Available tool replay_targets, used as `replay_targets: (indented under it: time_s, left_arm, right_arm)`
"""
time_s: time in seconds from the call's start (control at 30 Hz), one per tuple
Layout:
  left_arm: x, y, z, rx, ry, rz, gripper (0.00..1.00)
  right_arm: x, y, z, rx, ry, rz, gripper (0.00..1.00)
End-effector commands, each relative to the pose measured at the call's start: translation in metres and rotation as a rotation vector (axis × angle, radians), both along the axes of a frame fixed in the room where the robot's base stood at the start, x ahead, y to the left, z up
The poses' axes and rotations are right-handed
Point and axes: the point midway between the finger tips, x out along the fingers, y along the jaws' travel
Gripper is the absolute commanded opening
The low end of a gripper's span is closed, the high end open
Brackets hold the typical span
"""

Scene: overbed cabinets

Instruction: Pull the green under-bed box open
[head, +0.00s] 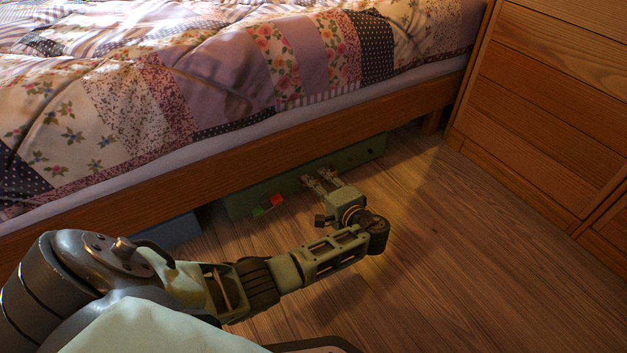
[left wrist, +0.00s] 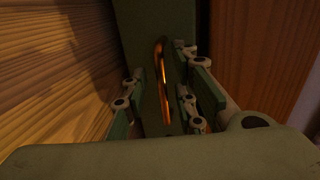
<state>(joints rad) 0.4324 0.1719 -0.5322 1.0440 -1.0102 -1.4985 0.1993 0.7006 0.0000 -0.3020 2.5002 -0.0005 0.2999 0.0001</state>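The green under-bed box (head: 355,156) sits beneath the bed rail, with its long front face showing above the floor. Its front also shows in the left wrist view (left wrist: 140,30). A shiny copper-coloured bar handle (left wrist: 162,75) stands out on that face; in the head view my gripper hides it. My left gripper (head: 320,181) is at the box front. In the left wrist view my left gripper (left wrist: 158,95) is open, with fingers on either side of the handle and gaps visible. Contact with the box face cannot be told. My right gripper is not in view.
The wooden bed rail (head: 300,139) runs just above the box. A blue box (head: 170,233) is under the bed to the left. A small red and green piece (head: 270,204) lies by the box front. Wooden drawers (head: 540,110) stand at right. The wooden floor (head: 450,260) in front is clear.

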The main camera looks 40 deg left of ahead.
Motion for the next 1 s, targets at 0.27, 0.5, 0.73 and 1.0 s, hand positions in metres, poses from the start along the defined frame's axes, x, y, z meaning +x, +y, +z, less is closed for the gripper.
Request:
replay_targets:
  time_s: [0.27, 0.5, 0.73, 1.0]
  left_arm:
    - [0.0001, 0.0, 0.0003, 0.0, 0.0, 0.0, 0.14]
    - [-0.0001, 0.0, -0.0004, -0.001, 0.0, 0.0, 0.0]
    - [-0.0005, -0.0004, -0.0015, -0.004, 0.002, 0.0, 0.0]
    - [-0.0005, 0.0, -0.0025, -0.006, 0.001, 0.0, 0.0]
  right_arm:
    - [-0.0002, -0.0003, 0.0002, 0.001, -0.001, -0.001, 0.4]
    - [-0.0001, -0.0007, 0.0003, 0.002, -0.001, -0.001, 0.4]
    - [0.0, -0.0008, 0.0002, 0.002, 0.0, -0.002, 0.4]
    - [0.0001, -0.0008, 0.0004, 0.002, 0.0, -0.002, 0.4]
